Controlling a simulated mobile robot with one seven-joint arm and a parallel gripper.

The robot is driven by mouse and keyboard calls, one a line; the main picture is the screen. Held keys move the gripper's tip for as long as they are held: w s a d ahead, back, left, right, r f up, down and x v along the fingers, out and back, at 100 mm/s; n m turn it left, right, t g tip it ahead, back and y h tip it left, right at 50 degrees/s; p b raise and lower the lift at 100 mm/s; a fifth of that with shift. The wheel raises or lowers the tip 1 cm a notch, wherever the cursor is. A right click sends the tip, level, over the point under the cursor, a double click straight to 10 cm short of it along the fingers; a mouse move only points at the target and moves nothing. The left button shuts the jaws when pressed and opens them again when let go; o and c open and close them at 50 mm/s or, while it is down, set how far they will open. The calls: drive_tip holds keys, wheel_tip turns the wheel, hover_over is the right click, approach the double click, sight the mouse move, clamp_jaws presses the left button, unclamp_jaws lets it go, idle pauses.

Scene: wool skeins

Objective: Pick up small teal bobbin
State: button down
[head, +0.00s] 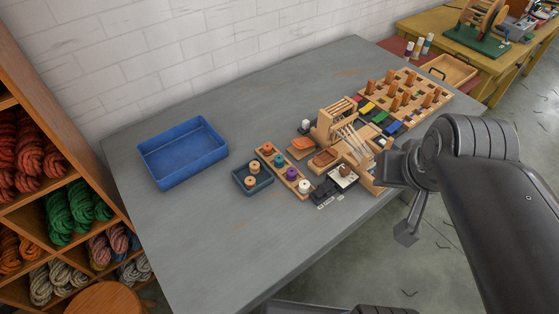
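A wooden rack (283,170) holds several upright bobbins in a row near the middle of the table. A small teal bobbin (278,160) appears to stand in it, between an orange-topped bobbin (266,149) and a purple bobbin (291,173); a white bobbin (304,186) stands at the near end. The teal one is small, so its colour is hard to confirm. My gripper (388,168) is at the end of my dark arm, to the right of the rack and apart from it.
A small blue-grey tray (241,186) with two pale bobbins sits left of the rack. A large blue bin (182,171) stands farther left. A wooden loom-like tool (334,119) and a peg board (379,92) crowd the right. The near-left grey table (215,245) is clear.

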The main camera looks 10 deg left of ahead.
drive_tip(key=c, duration=2.1)
unclamp_jaws()
drive_tip(key=o, duration=1.1)
drive_tip(key=shift+c, duration=0.2)
drive_tip(key=m+g, duration=0.2)
drive_tip(key=g, duration=0.4)
hover_over(279, 158)
wheel_tip(279, 158, down, 18)
wheel_tip(279, 158, down, 11)
drive_tip(key=shift+f, duration=0.2)
